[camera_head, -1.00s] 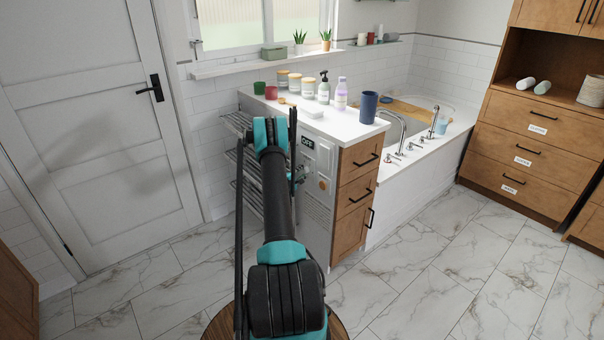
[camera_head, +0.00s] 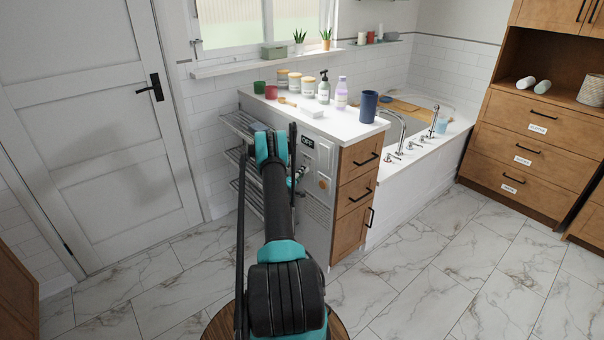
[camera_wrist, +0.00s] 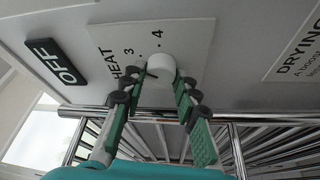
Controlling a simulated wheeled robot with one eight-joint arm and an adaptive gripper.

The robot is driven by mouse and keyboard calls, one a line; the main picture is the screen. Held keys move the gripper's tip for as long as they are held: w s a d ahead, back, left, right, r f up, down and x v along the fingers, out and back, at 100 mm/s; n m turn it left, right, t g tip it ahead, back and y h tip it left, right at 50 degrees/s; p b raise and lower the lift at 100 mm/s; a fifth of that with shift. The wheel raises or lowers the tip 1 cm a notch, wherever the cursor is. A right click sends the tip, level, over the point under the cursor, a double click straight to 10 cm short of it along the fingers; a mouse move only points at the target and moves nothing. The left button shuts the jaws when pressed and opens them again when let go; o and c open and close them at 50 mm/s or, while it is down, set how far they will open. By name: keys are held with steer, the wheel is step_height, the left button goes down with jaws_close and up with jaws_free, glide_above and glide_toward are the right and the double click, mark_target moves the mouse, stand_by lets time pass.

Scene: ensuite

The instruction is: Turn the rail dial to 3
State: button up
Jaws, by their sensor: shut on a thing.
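The rail dial (camera_wrist: 160,68) is a round white knob on a pale plate marked HEAT, with 3 and 4 printed beside it in the wrist view. My gripper (camera_wrist: 158,84) has its two fingers on either side of the knob and is shut on it. A short dark mark shows at the knob's left edge; I cannot tell for sure which number it points to. Other numbers are hidden or out of frame. In the head view my gripper (camera_head: 298,176) is at the side panel of the white-topped unit, and my arm hides most of the dial.
A display (camera_wrist: 58,62) on the panel reads OFF. Chrome rail bars (camera_wrist: 260,116) run just below the dial. The worktop (camera_head: 345,127) above holds jars, bottles and cups. An orange-brown knob (camera_head: 323,183) is on the panel right of my gripper. The marble floor (camera_head: 440,280) is clear.

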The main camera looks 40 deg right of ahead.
mark_target(306, 157)
steer(key=shift+s, duration=0.1)
steer(key=o, duration=1.2)
steer(key=shift+c, duration=0.2)
steer(key=shift+r, duration=0.15)
steer(key=shift+r, duration=0.35)
steer(key=o, duration=0.6)
steer(key=r, duration=0.5)
steer(key=shift+w+d, duration=0.15)
steer(key=shift+w, duration=0.05)
steer(key=r, duration=0.3)
steer(key=shift+s+a, duration=0.2)
steer(key=shift+s, duration=0.05)
steer(key=c, duration=0.6)
steer(key=shift+r, duration=0.55)
steer(key=shift+w, duration=0.1)
